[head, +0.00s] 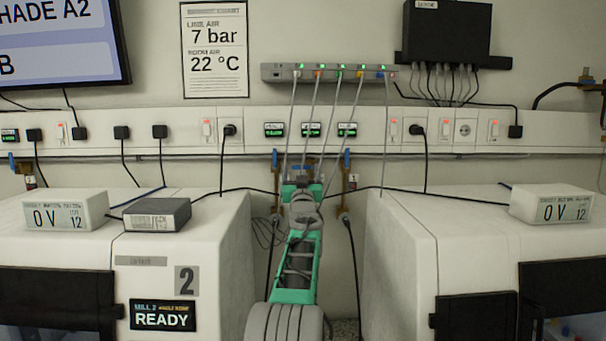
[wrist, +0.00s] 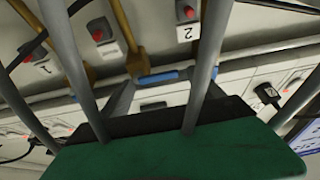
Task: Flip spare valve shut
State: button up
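The wrist view appears upside down. In it, a horizontal blue handle (wrist: 161,75) lies beside a brass valve body (wrist: 137,62). My gripper (head: 303,181) is at the wall in the head view, in front of the middle valve, and hides most of it. Its fingers look apart, with the blue handle beyond or between them; I cannot tell whether they touch. Blue handles stand upright on the left valve (head: 275,159) and the right valve (head: 347,159). No label reading "spare" is legible.
Thin grey cables hang from a strip (head: 286,73) in front of the wall, close around my gripper. White machines stand left (head: 222,250) and right (head: 392,250) of my arm, leaving a narrow gap. Number plates 1 (wrist: 42,68) and 2 (wrist: 184,33) show near red-topped fittings.

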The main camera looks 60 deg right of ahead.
jog(key=shift+o, duration=0.7)
jog(key=shift+w+a, duration=0.1)
jog(key=shift+w, duration=0.05)
jog(key=shift+s, duration=0.2)
jog(key=shift+s, duration=0.1)
jog(key=shift+s+a+f+b, duration=0.1)
jog(key=shift+f+b, duration=0.15)
jog(key=shift+b, duration=0.15)
jog(key=b+v, duration=0.3)
jog(key=v, duration=0.4)
jog(key=shift+a, duration=0.15)
jog(key=shift+r, duration=0.15)
